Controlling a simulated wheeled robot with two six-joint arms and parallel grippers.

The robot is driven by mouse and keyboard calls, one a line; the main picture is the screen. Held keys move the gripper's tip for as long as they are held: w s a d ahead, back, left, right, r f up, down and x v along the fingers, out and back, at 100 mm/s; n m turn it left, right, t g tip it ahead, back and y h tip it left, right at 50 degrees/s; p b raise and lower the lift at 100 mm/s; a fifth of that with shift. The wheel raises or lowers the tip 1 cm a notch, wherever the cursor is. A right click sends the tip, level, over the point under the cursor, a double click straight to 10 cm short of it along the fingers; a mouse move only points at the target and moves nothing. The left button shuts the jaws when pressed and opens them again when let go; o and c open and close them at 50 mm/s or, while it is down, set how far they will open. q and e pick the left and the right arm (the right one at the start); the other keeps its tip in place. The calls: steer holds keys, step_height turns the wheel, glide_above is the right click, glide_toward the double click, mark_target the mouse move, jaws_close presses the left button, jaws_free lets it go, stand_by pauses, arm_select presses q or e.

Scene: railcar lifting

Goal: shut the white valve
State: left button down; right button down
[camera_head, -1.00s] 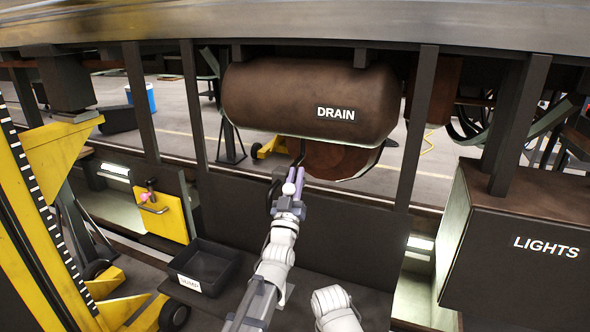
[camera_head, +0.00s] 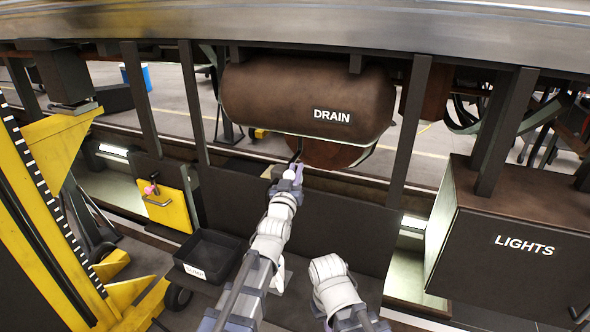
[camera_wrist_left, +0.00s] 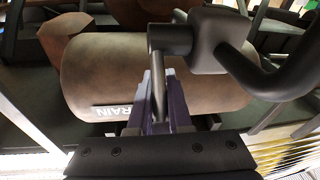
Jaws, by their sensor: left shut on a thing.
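In the left wrist view, the fingers (camera_wrist_left: 160,108) are shut on a dark rod-like lever (camera_wrist_left: 168,78) of the valve, which joins a thick dark pipe fitting (camera_wrist_left: 205,42). The gripper hides part of the lever in the head view. My right arm shows low in the head view, with its gripper out of sight.
A yellow panel (camera_head: 169,212) with a pink knob (camera_head: 151,189) is at left, above a black tray (camera_head: 213,252). A yellow jack (camera_head: 45,190) stands far left. A dark box (camera_head: 505,240) marked LIGHTS is at right. Dark posts flank the tank.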

mark_target(294, 178)
arm_select(q)
steer(key=c, duration=1.1)
jaws_free()
steer(key=b+v, duration=0.1)
steer(key=v, duration=0.6)
steer(key=shift+s+a, duration=0.1)
steer(key=shift+s, duration=0.25)
